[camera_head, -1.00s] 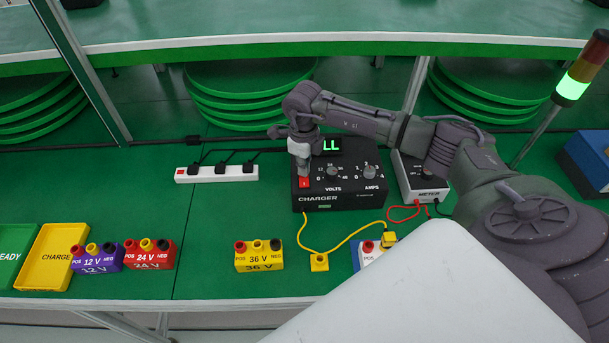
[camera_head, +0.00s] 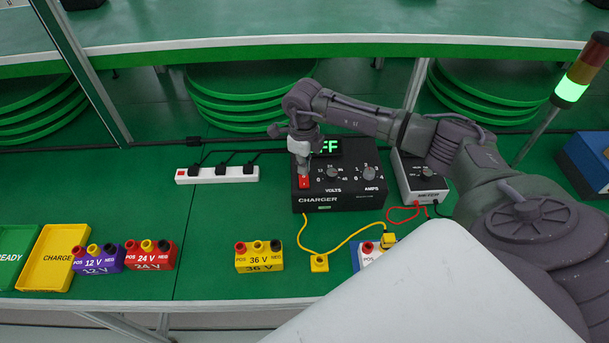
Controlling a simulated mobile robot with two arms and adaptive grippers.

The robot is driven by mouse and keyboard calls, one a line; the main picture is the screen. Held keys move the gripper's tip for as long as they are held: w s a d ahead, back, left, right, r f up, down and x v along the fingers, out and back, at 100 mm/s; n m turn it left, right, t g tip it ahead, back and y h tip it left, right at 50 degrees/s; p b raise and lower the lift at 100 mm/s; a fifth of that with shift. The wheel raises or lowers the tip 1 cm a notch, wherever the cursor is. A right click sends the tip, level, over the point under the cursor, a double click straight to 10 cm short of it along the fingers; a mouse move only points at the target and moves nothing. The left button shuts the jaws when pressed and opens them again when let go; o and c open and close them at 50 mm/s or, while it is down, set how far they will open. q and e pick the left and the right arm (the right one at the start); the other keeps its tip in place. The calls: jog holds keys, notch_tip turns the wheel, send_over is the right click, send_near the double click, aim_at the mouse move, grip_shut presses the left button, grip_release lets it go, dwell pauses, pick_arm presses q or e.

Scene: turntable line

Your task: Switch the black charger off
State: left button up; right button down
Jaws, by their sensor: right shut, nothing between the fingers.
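The black charger (camera_head: 340,199) stands on the green bench in the middle of the view, with a VOLTS knob (camera_head: 332,172) and an AMPS knob (camera_head: 369,172) on its top. My right gripper (camera_head: 302,168) is shut and empty, pointing down at the far end of the switch. I cannot tell whether the fingertips touch it. My left gripper is not in view.
A white power strip (camera_head: 217,175) lies left of the charger, and a meter (camera_head: 416,182) stands right. Yellow leads run in front. A 36 V battery (camera_head: 259,257), a red one (camera_head: 150,256), a purple one (camera_head: 97,258) and a yellow tray (camera_head: 48,259) line the front.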

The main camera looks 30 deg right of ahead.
aim_at(304, 177)
jog(key=shift+r+p, duration=1.4)
jog(key=shift+r, duration=1.2)
jog(key=shift+s+f, duration=0.1)
